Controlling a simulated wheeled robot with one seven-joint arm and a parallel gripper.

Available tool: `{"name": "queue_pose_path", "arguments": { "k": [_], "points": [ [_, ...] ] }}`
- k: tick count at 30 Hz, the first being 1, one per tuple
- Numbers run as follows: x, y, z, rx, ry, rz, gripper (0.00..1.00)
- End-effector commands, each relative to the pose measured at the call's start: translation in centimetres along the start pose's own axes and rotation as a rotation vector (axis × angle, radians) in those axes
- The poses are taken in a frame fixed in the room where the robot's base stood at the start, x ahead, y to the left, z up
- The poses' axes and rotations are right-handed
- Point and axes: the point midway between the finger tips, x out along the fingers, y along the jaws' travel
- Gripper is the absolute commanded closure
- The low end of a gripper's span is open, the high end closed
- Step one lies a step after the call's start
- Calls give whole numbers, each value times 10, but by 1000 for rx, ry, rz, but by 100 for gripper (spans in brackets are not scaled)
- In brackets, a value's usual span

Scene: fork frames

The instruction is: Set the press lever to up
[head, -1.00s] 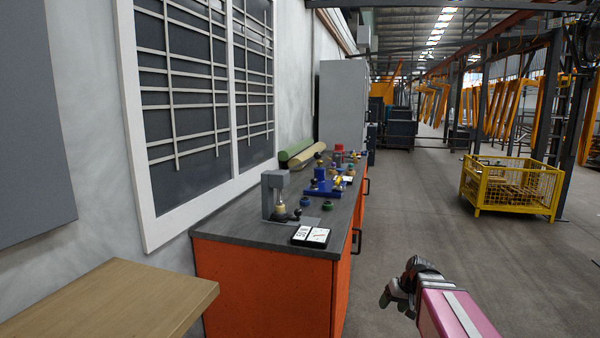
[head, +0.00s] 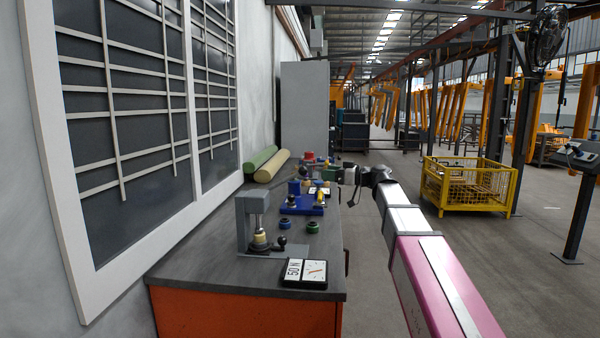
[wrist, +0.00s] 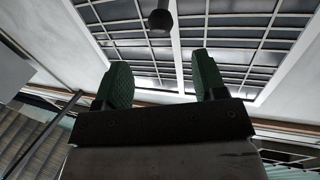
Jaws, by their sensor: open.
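A grey press (head: 243,222) with an upright C-shaped frame stands at the near end of the bench. A short lever with a black ball knob (head: 281,241) sits low at its right front. A blue fixture (head: 303,205) with a yellow part stands behind it. My gripper (head: 338,174) is over the bench's right side, beyond the grey press and apart from it. In the wrist view its two green-padded fingers (wrist: 165,85) are spread with nothing between them. A dark ball (wrist: 160,19) shows past the fingertips; I cannot tell which device it belongs to.
A black-and-white display (head: 304,273) lies at the bench's (head: 200,268) front edge. Small blue and green rings (head: 312,227) lie near the press. Green and tan rolls (head: 270,168) lie by the wall. A yellow mesh crate (head: 468,188) stands on the floor at right.

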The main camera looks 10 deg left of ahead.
Motion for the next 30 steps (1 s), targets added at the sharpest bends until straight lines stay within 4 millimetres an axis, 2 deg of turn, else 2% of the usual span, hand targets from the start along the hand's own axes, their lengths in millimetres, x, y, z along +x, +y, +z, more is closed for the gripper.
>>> {"name": "queue_pose_path", "arguments": {
  "k": [12, 18, 22, 30],
  "points": [
    [68, 1, 0, 2, -1, -2, 36],
    [93, 1, 1, 2, -2, -1, 36],
    [101, 0, 1, 2, -2, 0, 36],
    [103, 0, 1, 2, -2, 1, 36]
  ]
}}
